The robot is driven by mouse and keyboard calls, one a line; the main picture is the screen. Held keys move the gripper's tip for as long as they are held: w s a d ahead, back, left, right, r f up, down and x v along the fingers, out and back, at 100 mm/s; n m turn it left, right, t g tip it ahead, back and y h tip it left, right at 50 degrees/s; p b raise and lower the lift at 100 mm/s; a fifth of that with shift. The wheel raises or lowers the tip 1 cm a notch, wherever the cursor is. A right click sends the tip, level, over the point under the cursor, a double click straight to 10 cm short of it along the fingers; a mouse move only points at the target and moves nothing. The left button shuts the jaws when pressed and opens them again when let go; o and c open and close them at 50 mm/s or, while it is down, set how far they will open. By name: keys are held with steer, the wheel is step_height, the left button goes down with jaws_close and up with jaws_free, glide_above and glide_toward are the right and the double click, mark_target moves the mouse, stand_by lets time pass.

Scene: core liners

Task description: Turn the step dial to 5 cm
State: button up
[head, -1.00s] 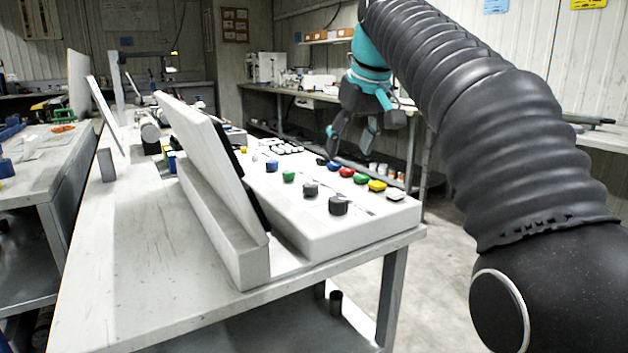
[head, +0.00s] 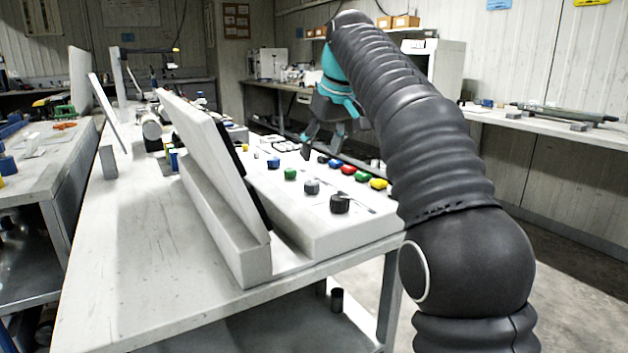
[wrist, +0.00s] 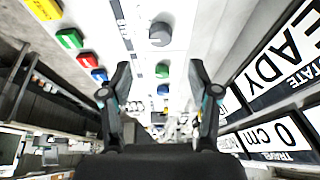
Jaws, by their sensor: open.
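The white console (head: 300,222) carries two round dials, a grey one (head: 312,186) and a black one (head: 340,203) nearer the front. I cannot read which is the step dial. The wrist view shows one grey dial (wrist: 160,34) beyond my fingertips; its setting is not legible. My gripper (head: 326,140) is open and empty above the console's far part, apart from both dials. Its spread fingers show in the wrist view (wrist: 160,82), with a green button (wrist: 162,70) and a blue one (wrist: 163,90) seen between them. The display (wrist: 275,137) reads 0 cm under travel.
A row of blue, red (head: 348,169), green and yellow (head: 378,184) buttons runs along the console's right side. The tilted display panel (head: 215,165) stands along its left side. The bench (head: 130,270) is clear at the front left.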

mark_target(312, 183)
steer(key=x, duration=0.9)
steer(key=c, duration=1.1)
steer(key=shift+d, duration=0.2)
steer(key=shift+c, duration=0.3)
steer(key=shift+a, duration=0.15)
